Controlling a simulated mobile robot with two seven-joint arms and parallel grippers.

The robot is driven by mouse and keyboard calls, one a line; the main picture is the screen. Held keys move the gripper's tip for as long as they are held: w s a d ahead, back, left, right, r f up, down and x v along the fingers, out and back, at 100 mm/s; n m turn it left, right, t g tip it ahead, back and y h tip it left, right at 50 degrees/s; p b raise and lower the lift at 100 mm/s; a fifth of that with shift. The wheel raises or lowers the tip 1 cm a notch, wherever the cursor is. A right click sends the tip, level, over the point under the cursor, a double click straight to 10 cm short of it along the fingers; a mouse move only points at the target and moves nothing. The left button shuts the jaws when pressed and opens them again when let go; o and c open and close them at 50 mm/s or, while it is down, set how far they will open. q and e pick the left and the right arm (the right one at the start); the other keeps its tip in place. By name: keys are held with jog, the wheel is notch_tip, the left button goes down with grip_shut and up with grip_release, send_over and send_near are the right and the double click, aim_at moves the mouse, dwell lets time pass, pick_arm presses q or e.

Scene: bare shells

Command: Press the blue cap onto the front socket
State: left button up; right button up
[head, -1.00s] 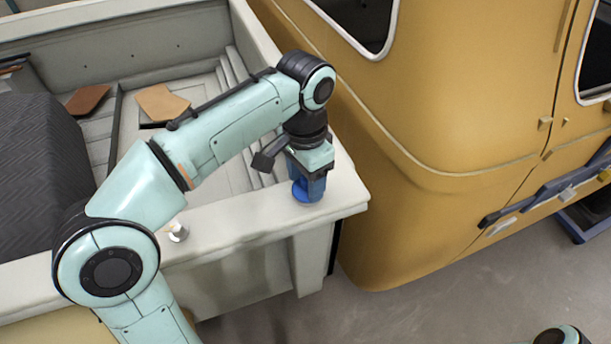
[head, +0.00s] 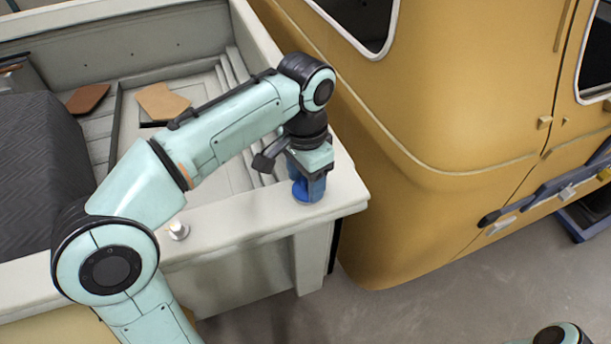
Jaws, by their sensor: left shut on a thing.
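The blue cap (head: 304,196) is at the corner of the pale truck-bed rim (head: 245,222). My left gripper (head: 309,185) points down and is shut on the cap. The cap is at or just above the rim's top; I cannot tell whether it touches. A small whitish metal socket (head: 178,230) stands on the same rim, to the left of the gripper, with nothing on it. Whether another socket is under the cap is hidden. The right gripper is not in view.
A yellow vehicle cab (head: 450,120) stands close to the right of the rim corner. Two brown flat pieces (head: 163,102) and a dark ribbed cover (head: 40,165) lie in the truck bed to the left. Bare grey floor (head: 440,300) shows at the lower right.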

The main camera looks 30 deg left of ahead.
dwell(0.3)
pick_arm(q)
jog(key=o, duration=1.3)
jog(key=shift+o, duration=0.2)
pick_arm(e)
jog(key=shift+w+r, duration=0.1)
pick_arm(q)
jog(key=shift+r+p, duration=0.45)
jog(key=shift+r, duration=0.2)
jog(key=shift+r+p, duration=1.1)
jog(key=shift+r, duration=0.65)
jog(key=shift+w+r, duration=0.15)
jog(key=shift+r, duration=0.95)
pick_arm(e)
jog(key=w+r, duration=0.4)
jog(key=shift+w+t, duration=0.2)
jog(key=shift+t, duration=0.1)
